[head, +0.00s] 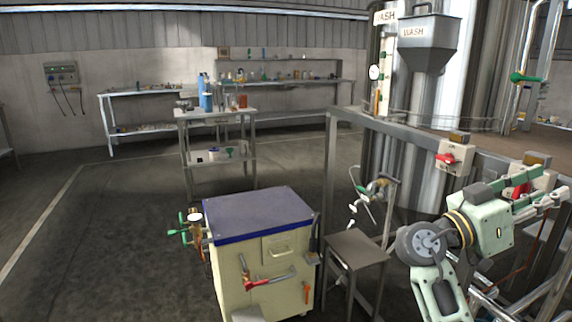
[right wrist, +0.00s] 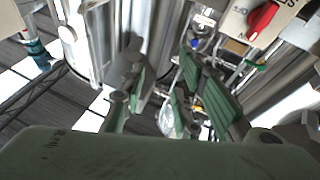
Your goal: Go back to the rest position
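My right gripper (head: 548,190) is at the right side of the head view, raised in front of the metal frame and close to a box with a red handle (head: 523,190). In the right wrist view its two green-padded fingers (right wrist: 166,92) stand apart with nothing held between them. A red knob on a pale box (right wrist: 262,18) shows beyond the fingers at the upper right there. My left gripper is not in view.
A grey metal frame (head: 345,115) carries another red-handled switch box (head: 455,160). A cream cabinet with a blue top (head: 260,212) and a small stand (head: 355,250) are in front. Steel tanks (head: 405,170) rise behind. The floor at left (head: 110,240) is clear.

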